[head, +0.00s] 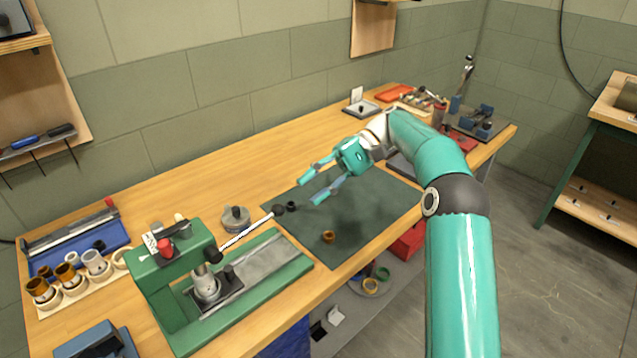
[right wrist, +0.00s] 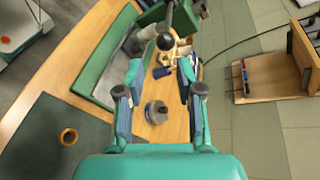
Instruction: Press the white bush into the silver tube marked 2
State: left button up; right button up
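My right gripper (head: 309,191) is open and empty above the dark mat, near the black-knobbed end of the press lever (head: 250,229). In the right wrist view, the lever knob (right wrist: 165,41) shows beyond the open fingers, apart from them. A silver tube (head: 206,284) stands upright in the green press (head: 165,285). Another silver tube (head: 96,263) stands in the pale rack at the left, beside brown tubes (head: 68,275). I cannot read a number on either silver tube. I cannot pick out the white bush for certain. My left gripper is not in view.
A brown ring (head: 328,237) lies on the dark mat (head: 375,205). A round grey lidded piece (head: 235,218) stands behind the press. A blue tray (head: 80,243) lies at the left. Tools and small parts crowd the far right end. Most of the mat is clear.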

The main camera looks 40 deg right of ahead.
jog(key=shift+d+r, duration=0.15)
jog(key=shift+d, duration=0.25)
